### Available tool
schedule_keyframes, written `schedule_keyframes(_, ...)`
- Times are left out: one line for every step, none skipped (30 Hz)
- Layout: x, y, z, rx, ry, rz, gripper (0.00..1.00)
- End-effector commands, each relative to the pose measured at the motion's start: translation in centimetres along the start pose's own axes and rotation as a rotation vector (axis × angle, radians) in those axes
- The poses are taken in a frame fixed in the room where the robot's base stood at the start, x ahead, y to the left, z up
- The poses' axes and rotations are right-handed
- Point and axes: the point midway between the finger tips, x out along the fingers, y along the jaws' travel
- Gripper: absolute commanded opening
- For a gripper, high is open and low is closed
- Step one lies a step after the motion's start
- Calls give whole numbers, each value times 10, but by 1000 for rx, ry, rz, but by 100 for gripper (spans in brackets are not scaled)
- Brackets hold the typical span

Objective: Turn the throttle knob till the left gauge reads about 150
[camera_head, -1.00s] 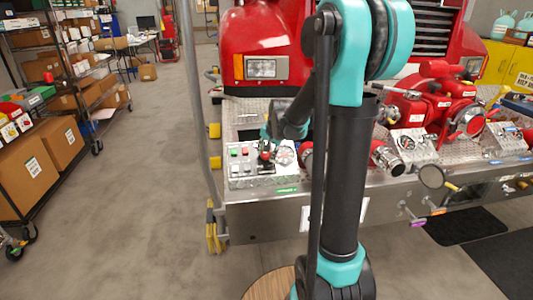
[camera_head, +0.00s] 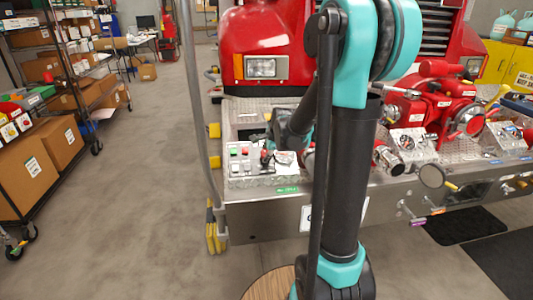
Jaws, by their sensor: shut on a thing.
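The control panel (camera_head: 240,168) stands at the left end of the red truck's bumper and carries red, green and white buttons. My gripper (camera_head: 267,160) is at the panel's right part, shut on a small dark and red piece that looks like the throttle knob. The arm and gripper cover much of it, so the grip's details are too small to tell. A pale round face (camera_head: 285,158) just right of the gripper is partly covered and may be a gauge. I cannot read any needle or number.
A red pump (camera_head: 437,105) with gauges and capped outlets stands on the bumper (camera_head: 262,206) to the right. A grey pole (camera_head: 196,100) rises left of the panel. Shelves with boxes (camera_head: 35,185) line the left. The floor between is clear.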

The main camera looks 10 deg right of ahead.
Motion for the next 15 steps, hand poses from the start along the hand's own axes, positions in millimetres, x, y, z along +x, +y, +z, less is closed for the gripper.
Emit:
schedule_keyframes(0, 0, 0, 41, 3, -7, 8)
schedule_keyframes(0, 0, 0, 69, 4, -11, 8)
schedule_keyframes(0, 1, 0, 107, 5, -16, 8)
schedule_keyframes(0, 1, 0, 135, 6, -20, 8)
schedule_keyframes(0, 1, 0, 163, 8, -23, 8)
schedule_keyframes(0, 1, 0, 200, 9, -29, 8)
schedule_keyframes(0, 1, 0, 228, 11, -33, 8)
schedule_keyframes(0, 1, 0, 256, 12, -37, 8)
schedule_keyframes(0, 1, 0, 294, 14, -43, 8)
schedule_keyframes(0, 1, 0, 322, 15, -47, 8)
schedule_keyframes(0, 1, 0, 351, 16, -51, 8)
schedule_keyframes(0, 1, 0, 388, 18, -56, 8)
schedule_keyframes(0, 1, 0, 416, 19, -59, 8)
schedule_keyframes(0, 1, 0, 444, 20, -63, 8)
schedule_keyframes(0, 1, 0, 481, 22, -69, 8)
